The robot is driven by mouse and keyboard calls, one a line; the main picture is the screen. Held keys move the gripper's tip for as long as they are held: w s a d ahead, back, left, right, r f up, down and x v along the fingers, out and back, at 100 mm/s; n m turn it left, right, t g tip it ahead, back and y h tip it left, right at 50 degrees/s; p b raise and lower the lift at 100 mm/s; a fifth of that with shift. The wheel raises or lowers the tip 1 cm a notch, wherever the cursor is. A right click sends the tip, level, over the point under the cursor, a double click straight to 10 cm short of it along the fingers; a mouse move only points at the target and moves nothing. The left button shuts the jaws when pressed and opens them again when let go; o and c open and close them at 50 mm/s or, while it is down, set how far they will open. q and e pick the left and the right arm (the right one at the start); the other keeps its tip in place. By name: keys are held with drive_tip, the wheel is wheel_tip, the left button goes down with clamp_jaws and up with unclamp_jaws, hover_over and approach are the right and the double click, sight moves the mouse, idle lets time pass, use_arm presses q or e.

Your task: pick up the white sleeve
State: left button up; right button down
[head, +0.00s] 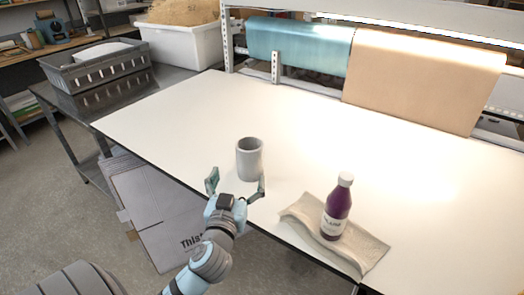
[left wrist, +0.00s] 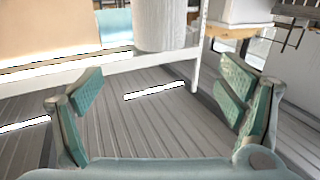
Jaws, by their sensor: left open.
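The white sleeve (head: 250,160) is a pale, hollow upright cylinder standing near the front edge of the white table (head: 165,120). It also shows in the left wrist view (left wrist: 162,24), at the top middle, beyond the fingers. That view looks upside down. My left gripper (head: 237,184) is open, on the near side of the sleeve, with one finger to its left and one towards its lower right. In the left wrist view the open fingers (left wrist: 164,88) have nothing between them, and the sleeve is apart from them. My right gripper is not in view.
A purple bottle (head: 337,208) with a white cap stands on a crumpled beige pad (head: 368,252) right of the sleeve. Teal (head: 298,46) and brown (head: 425,82) paper rolls hang behind. A grey crate (head: 97,70) is at the left. The table's middle is clear.

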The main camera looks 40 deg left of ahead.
use_arm(q)
drive_tip(key=x, duration=0.3)
drive_tip(key=p, duration=0.2)
approach(252, 139)
drive_tip(key=x, duration=0.6)
drive_tip(key=shift+w+a, duration=0.1)
drive_tip(key=shift+w, duration=0.25)
drive_tip(key=shift+s, duration=0.15)
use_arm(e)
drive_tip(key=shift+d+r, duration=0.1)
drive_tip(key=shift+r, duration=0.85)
use_arm(q)
drive_tip(key=c, duration=0.8)
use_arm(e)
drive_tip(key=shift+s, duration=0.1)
